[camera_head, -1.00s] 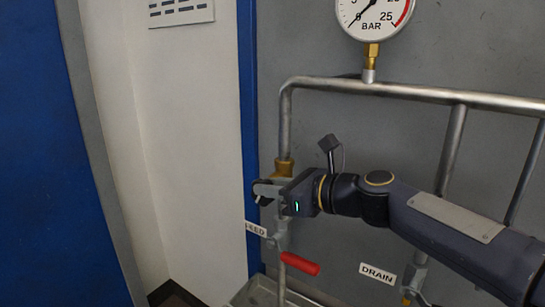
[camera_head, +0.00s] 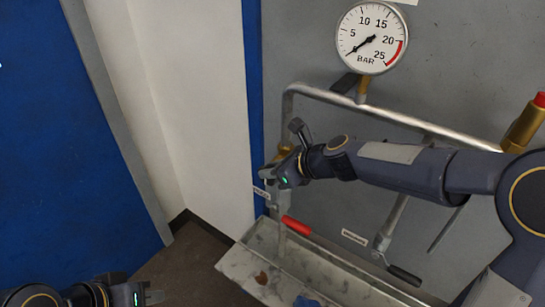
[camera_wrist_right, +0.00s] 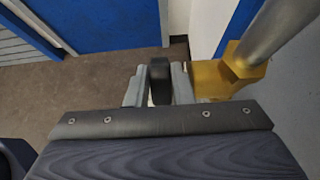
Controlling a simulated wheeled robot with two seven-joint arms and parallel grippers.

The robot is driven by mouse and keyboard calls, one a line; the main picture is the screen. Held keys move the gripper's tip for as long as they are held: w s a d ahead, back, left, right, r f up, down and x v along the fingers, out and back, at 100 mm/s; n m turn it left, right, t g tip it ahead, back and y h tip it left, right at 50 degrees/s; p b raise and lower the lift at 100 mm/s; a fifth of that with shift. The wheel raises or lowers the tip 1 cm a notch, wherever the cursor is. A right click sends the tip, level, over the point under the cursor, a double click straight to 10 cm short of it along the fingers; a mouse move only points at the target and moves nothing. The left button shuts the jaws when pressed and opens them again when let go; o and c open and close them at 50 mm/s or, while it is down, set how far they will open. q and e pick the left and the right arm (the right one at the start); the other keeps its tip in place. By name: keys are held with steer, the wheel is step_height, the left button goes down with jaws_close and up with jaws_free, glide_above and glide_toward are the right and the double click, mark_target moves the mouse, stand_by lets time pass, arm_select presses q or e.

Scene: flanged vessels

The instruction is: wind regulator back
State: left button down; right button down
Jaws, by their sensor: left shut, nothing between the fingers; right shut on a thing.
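The regulator is a brass body (camera_wrist_right: 222,76) on a vertical pipe, with a dark knob (camera_wrist_right: 159,78) on its side. In the head view its brass top (camera_head: 285,149) shows just behind my right gripper (camera_head: 268,177). In the wrist view my right gripper (camera_wrist_right: 160,88) is shut on the knob, one pale finger on either side of it. My fingers and wrist hide much of the regulator in the head view. The round pressure gauge (camera_head: 372,38) has its needle pointing lower left, near the zero end. My left gripper (camera_head: 148,297) is shut and empty at the lower left.
A red-handled valve (camera_head: 296,225) sits below the regulator. A black-handled valve (camera_head: 403,274) is at lower right. A metal trough (camera_head: 345,268) runs beneath the pipes (camera_head: 400,115). A brass fitting with a red cap (camera_head: 525,122) stands at right. Floor space is open at left.

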stand_by(0.3)
steer(key=c, duration=1.5)
jaws_free()
steer(key=shift+c, duration=0.2)
steer(key=v, duration=0.7)
steer(key=shift+s+d+r, duration=0.15)
steer(key=shift+s+d, duration=0.1)
steer(key=shift+d, duration=0.05)
